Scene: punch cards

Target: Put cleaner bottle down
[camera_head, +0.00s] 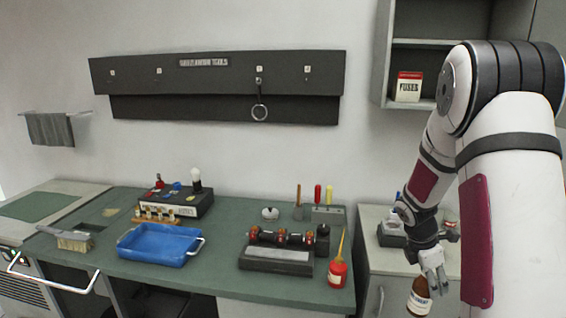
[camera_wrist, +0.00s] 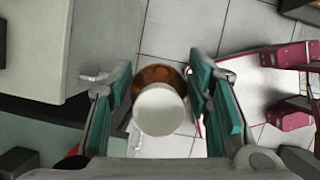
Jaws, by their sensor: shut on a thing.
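The cleaner bottle (camera_head: 419,298) is brown with a white label and hangs below my gripper (camera_head: 433,279) at the right in the head view, in front of the grey cabinet. In the wrist view the bottle (camera_wrist: 160,108) shows from above, with a round white cap and a brown body around it. My gripper (camera_wrist: 163,95) is shut on it, with a teal-padded finger on either side. The wrist view shows floor tiles beyond the bottle.
The green workbench (camera_head: 215,215) holds a blue tray (camera_head: 160,245), a device with rollers (camera_head: 280,250) and a red oil bottle (camera_head: 338,273) near its right end. A grey cabinet (camera_head: 375,262) stands right of it. A FUSES box (camera_head: 408,87) sits on the shelf above.

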